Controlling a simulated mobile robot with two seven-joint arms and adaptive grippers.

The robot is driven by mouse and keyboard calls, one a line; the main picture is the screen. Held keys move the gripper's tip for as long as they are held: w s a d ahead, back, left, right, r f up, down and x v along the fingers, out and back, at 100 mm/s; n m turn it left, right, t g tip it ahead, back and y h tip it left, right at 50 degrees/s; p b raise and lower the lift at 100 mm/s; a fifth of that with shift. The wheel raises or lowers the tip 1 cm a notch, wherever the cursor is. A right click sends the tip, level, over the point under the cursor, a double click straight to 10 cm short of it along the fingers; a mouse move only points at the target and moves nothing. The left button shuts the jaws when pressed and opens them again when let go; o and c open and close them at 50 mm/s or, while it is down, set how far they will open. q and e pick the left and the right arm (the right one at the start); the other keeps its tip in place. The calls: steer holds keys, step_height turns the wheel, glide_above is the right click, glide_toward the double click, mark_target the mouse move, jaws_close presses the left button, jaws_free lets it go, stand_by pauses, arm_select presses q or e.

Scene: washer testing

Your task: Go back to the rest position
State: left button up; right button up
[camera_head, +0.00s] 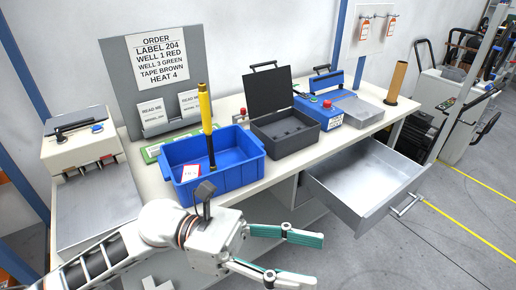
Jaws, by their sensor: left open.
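My left gripper (300,256) is in the lower middle of the head view. Its two teal-padded fingers are spread apart, with nothing between them. It is in front of the workbench (148,190), apart from the things on it. My left arm comes in from the lower left. My right gripper does not show. A blue bin (228,175) stands on the bench, holding an upright yellow and black tool (206,118) and a white and red label (190,172).
An open drawer (365,180) juts out right of my gripper. An open dark case (285,133), a blue device (331,118), a brown roll (396,82) and a grey order board (160,50) stand on the bench. Floor at the lower right is clear.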

arm_select(q)
steer(key=w+a+f+n+t, duration=0.35)
steer(key=w+n+t, duration=0.55)
steer(key=n, duration=0.5)
steer(key=w+a+f+n+t, duration=0.2)
steer(key=w+a+n+t, duration=0.3)
steer(key=n+t, duration=0.75)
steer(key=w+a+f+n+y, duration=0.1)
steer(key=a+f+n+y, duration=0.35)
steer(key=f+n, duration=0.25)
steer(key=w+a+f+n+y, duration=0.25)
steer(key=f+n+y, duration=0.25)
steer(key=f+n, duration=0.25)
steer(key=s+a+f+n+g+y, duration=0.1)
steer(key=s+a+f+n+y, duration=0.1)
steer(key=f, duration=0.5)
steer(key=s+a+f+n+g+y, duration=0.2)
steer(key=s+a+f+n, duration=0.3)
steer(key=s+f, duration=0.2)
steer(key=s+a+f+n+g+y, duration=0.2)
steer(key=s+a+f+n, duration=0.1)
steer(key=f, duration=0.4)
steer(key=shift+s+a+f+n, duration=0.15)
steer(key=shift+s+a+n, duration=0.15)
steer(key=shift+s+a, duration=0.35)
steer(key=shift+s+d, duration=0.15)
